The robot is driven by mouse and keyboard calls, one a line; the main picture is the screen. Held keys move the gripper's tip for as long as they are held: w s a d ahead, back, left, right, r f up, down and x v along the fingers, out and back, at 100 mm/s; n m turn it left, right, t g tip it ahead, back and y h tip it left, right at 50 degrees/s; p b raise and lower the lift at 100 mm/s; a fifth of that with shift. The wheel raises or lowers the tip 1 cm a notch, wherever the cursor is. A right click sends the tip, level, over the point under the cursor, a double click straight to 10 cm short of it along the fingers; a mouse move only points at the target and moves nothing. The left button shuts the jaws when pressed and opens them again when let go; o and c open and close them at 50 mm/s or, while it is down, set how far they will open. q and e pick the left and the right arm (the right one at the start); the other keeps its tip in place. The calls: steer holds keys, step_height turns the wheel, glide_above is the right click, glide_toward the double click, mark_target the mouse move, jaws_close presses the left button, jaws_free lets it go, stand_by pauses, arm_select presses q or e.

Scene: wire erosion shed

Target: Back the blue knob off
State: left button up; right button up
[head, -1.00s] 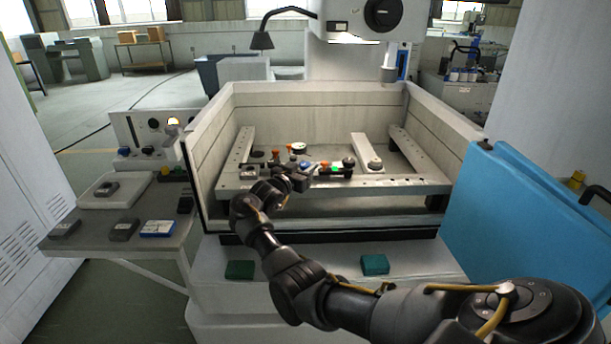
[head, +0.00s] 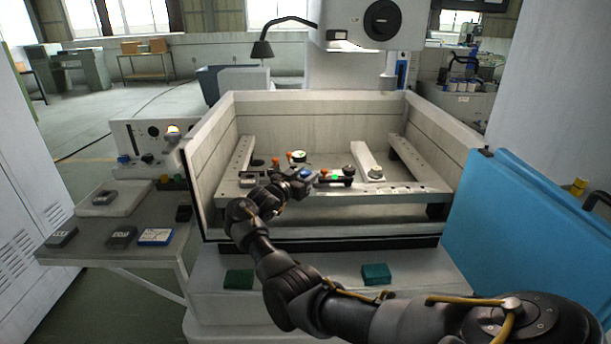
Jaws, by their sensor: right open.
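A small blue knob (head: 305,172) shows inside the machine's tank, on the fixture beside the front rail. My right gripper (head: 301,179) is open right at the blue knob. Its fingers partly cover the knob, and I cannot tell whether they touch it. My right arm reaches in over the tank's front edge from the lower right. My left gripper is not in view.
Orange-topped parts (head: 276,161) and a dark block with a green light (head: 336,177) sit close by the gripper. The tank wall (head: 212,135) surrounds the work area. A side shelf (head: 95,248) holds several small boxes. A blue panel (head: 525,225) stands at right.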

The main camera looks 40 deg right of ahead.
steer(key=b+v, duration=0.2)
steer(key=v, duration=0.8)
steer(key=shift+a, duration=0.35)
steer(key=shift+s, duration=0.1)
